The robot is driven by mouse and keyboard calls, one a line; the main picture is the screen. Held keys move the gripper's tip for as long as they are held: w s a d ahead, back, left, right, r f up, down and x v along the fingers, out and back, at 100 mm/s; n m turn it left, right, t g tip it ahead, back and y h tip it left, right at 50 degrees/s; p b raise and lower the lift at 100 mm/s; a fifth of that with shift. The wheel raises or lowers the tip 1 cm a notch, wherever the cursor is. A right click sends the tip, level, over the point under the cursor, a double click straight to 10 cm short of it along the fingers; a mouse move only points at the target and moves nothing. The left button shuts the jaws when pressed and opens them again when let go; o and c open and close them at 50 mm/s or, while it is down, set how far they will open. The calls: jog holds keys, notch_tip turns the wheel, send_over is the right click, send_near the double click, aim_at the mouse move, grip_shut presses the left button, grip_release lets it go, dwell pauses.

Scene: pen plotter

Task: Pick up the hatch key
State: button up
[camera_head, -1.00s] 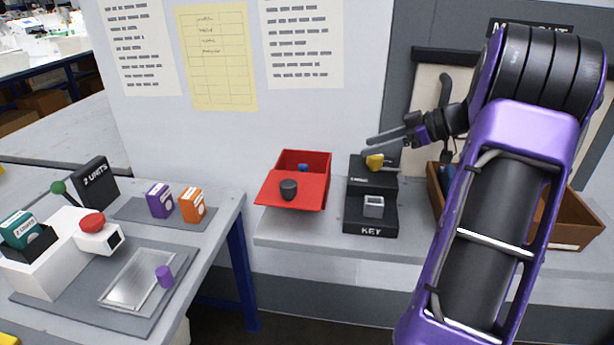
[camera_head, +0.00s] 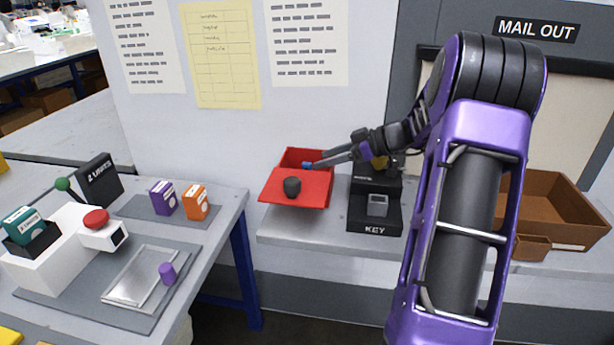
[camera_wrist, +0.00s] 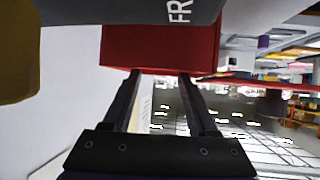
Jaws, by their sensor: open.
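I cannot tell for certain which piece is the hatch key. A small blue piece (camera_head: 307,165) shows in the open red box (camera_head: 318,155), beside my gripper's tips. A yellow piece (camera_head: 380,162) is on the upper step of the black stand marked KEY (camera_head: 375,229), partly hidden by my gripper. A grey square piece (camera_head: 377,205) is on the lower step. My gripper (camera_head: 318,163) is open and points left across the box. In the wrist view its two fingers (camera_wrist: 159,75) are apart with nothing seen between them, and the red box (camera_wrist: 160,50) lies beyond the tips.
The red lid (camera_head: 310,198) with a black knob (camera_head: 292,187) is at the front of the box. A brown wooden tray (camera_head: 560,195) stands to the right. The left table holds a white device (camera_head: 55,250) and a metal plate (camera_head: 135,278).

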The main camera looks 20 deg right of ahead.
aim_at(309, 163)
jog(key=x, duration=0.3)
jog(key=shift+s+a+r, duration=0.1)
jog(key=shift+s+a, duration=0.1)
jog(key=shift+w+a+f, duration=0.2)
jog(key=shift+w, duration=0.15)
grip_shut()
